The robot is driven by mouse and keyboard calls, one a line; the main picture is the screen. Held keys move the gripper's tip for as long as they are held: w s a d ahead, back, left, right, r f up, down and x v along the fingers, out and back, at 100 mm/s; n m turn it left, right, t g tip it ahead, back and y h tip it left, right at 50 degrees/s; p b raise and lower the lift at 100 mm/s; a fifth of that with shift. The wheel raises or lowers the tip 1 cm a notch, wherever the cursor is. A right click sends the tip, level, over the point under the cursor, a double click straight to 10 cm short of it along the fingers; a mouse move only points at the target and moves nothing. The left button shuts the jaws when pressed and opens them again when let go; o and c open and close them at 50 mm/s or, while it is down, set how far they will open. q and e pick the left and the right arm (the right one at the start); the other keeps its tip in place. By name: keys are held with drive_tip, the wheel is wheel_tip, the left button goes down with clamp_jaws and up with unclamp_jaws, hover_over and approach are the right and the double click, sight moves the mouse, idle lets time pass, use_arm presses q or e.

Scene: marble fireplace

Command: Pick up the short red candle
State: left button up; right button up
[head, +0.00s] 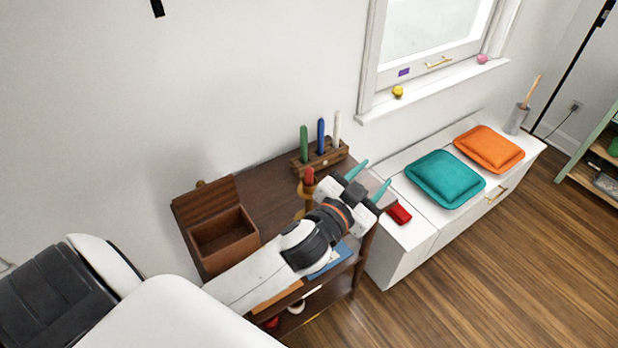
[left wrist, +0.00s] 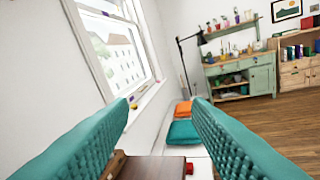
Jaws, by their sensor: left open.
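A short red candle (head: 309,176) stands upright in a brass-coloured holder (head: 301,213) on the dark wooden table. My left gripper (head: 369,179) is open, its two teal fingers apart and nothing seen between them. In the head view its fingertips are to the right of the candle, and its wrist partly covers the holder's surroundings. In the left wrist view the left gripper (left wrist: 162,108) points towards the window side and the cushions, with no candle visible between the fingers. My right gripper is not in view.
A wooden rack (head: 318,160) with green, blue and white candles stands behind the red one. An open wooden box (head: 222,241) is at the left. A red object (head: 399,212) lies on the white bench (head: 400,250), beside teal (head: 445,178) and orange (head: 489,148) cushions.

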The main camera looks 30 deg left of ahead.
use_arm(q)
drive_tip(key=w+d+r+m+t+h, duration=0.2)
drive_tip(key=d+r+m+h, duration=0.5)
drive_tip(key=r+h, duration=0.2)
drive_tip(key=d+r+m+g+h, duration=0.25)
drive_tip(key=d+m+h, duration=0.2)
drive_tip(key=m, duration=0.25)
drive_tip(key=m+g+y+p, duration=0.2)
drive_tip(key=m+g+y, duration=0.5)
drive_tip(key=g+y, duration=0.9)
hover_over(309, 168)
drive_tip(key=shift+g+h, duration=0.45)
drive_tip(key=f, duration=1.5)
drive_tip(key=shift+w+d, duration=0.15)
drive_tip(key=shift+d, duration=0.05)
drive_tip(key=shift+f, duration=0.3)
drive_tip(key=f+p, duration=0.1)
drive_tip(key=f, duration=0.1)
drive_tip(key=f+p, duration=0.2)
drive_tip(key=shift+a+f, duration=0.2)
drive_tip(key=shift+f, duration=0.6)
